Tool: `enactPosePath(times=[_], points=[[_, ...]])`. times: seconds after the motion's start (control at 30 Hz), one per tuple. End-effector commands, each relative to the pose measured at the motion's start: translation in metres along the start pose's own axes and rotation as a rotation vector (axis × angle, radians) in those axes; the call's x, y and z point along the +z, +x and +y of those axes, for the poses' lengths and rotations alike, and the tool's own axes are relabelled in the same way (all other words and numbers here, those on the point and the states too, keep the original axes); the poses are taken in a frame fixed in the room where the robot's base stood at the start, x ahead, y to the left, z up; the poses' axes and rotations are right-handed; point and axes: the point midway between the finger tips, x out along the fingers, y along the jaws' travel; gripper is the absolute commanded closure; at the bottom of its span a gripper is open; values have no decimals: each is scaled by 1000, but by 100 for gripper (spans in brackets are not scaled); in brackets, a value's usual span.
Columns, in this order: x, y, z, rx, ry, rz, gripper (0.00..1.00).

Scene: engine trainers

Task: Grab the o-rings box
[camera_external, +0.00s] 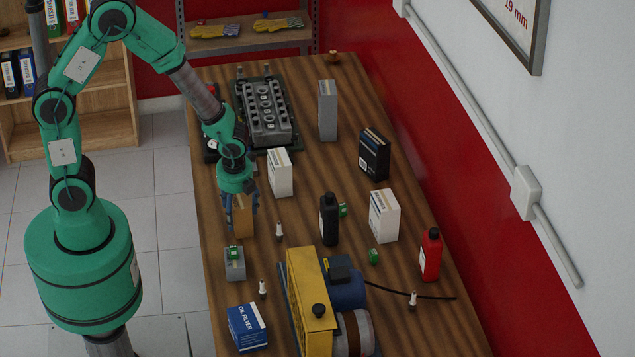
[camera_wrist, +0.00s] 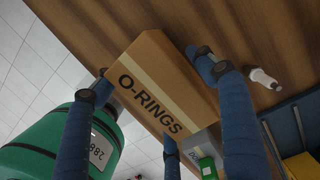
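The o-rings box (camera_external: 243,222) is a brown cardboard box standing near the left edge of the wooden table. In the wrist view the box (camera_wrist: 160,85) shows its "O-RINGS" lettering and a pale stripe. My gripper (camera_external: 241,205) points down over the box, with blue fingers on both sides of it. In the wrist view the fingers of my gripper (camera_wrist: 152,65) are spread wide around the box. The left fingertip is by one corner and the right fingertip is close to the opposite side. Firm contact cannot be made out, and the box appears to rest on the table.
A grey box with a green top (camera_external: 235,263) stands just in front, and a spark plug (camera_external: 279,231) is at right. A white box (camera_external: 280,172) stands behind. A black bottle (camera_external: 329,218) and yellow engine trainer (camera_external: 310,300) are further right. The table's left edge is close.

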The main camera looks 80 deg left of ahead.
Motion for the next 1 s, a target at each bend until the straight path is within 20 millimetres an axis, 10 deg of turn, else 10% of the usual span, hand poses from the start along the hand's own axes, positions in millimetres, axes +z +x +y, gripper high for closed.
enactPosePath(times=[0.23, 1.0], points=[[0, 0, 0, -1, 0, 0, 80], [5, -38, 14, -1, 0, -1, 80]])
